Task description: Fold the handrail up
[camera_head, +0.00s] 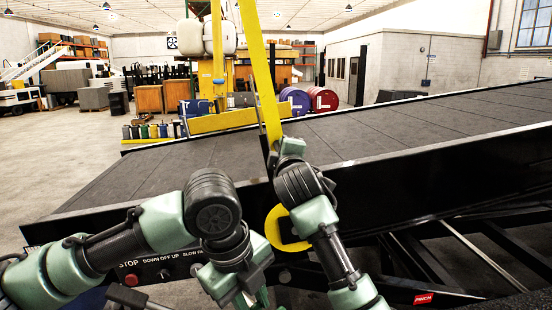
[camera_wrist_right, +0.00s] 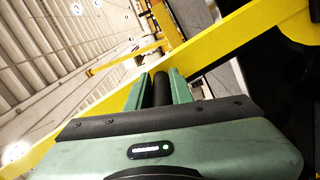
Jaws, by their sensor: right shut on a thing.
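The yellow handrail (camera_head: 260,75) stands up from the belt loader's near side, tilted slightly, its upper end running out of the top of the head view. In the right wrist view the yellow handrail (camera_wrist_right: 240,42) runs diagonally behind the fingers. My right gripper (camera_wrist_right: 163,88) is shut on a black bar (camera_wrist_right: 161,90) of the handrail, which sits between its two green fingers. In the head view my right gripper (camera_head: 287,147) is at the handrail's lower part, its fingertips partly hidden. My left gripper (camera_head: 250,297) points down in front of the loader's side, its fingertips cut off by the frame edge.
The dark belt (camera_head: 390,130) slopes up to the right behind my arms. A control panel (camera_head: 160,274) with a red stop button is at lower left, close to my left arm. A yellow loop (camera_head: 283,230) is on the loader's side. Drums (camera_head: 322,99) stand beyond the belt.

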